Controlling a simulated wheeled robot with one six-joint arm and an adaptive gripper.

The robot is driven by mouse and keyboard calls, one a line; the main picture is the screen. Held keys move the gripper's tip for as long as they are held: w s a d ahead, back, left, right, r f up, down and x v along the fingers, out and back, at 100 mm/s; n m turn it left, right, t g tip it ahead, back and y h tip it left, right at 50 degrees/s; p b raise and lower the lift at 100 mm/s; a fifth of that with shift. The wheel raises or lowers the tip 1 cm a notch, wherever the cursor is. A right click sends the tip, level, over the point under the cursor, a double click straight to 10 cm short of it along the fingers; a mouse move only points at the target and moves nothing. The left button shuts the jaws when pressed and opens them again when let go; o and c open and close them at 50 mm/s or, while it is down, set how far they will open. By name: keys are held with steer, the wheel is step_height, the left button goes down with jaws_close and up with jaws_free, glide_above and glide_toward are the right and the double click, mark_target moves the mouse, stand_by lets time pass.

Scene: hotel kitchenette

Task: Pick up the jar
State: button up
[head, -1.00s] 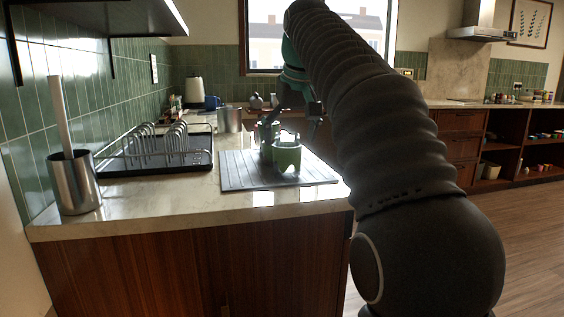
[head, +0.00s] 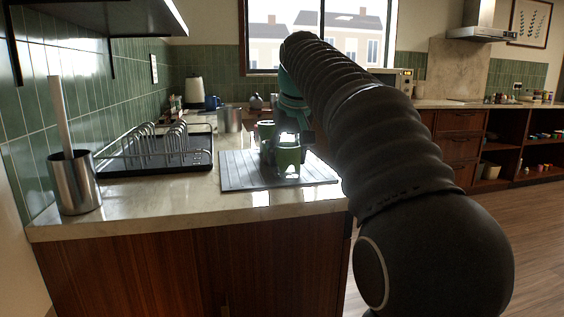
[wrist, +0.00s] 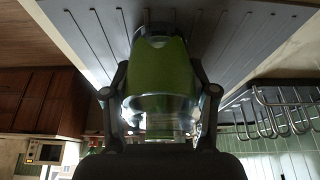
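The jar (head: 289,158) is green and glassy and stands upright on a grey ribbed board (head: 236,170) on the counter. My gripper (head: 293,137) is right at its upper part, coming from above and behind. In the wrist view the jar (wrist: 160,72) lies between my two fingers (wrist: 159,68), one on each side, with clear glass at its near end. The fingers look spread with thin gaps beside the jar; I see no clear contact. A second green vessel (head: 266,133) stands just behind and left of the jar in the head view.
A dish rack (head: 160,155) stands left of the board. A metal holder with a pale rod (head: 75,188) is at the counter's left end. A metal pot (head: 229,120) stands behind the board. The board's front left part is bare.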

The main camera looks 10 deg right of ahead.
steer(key=c, duration=0.3)
steer(key=shift+c, duration=0.2)
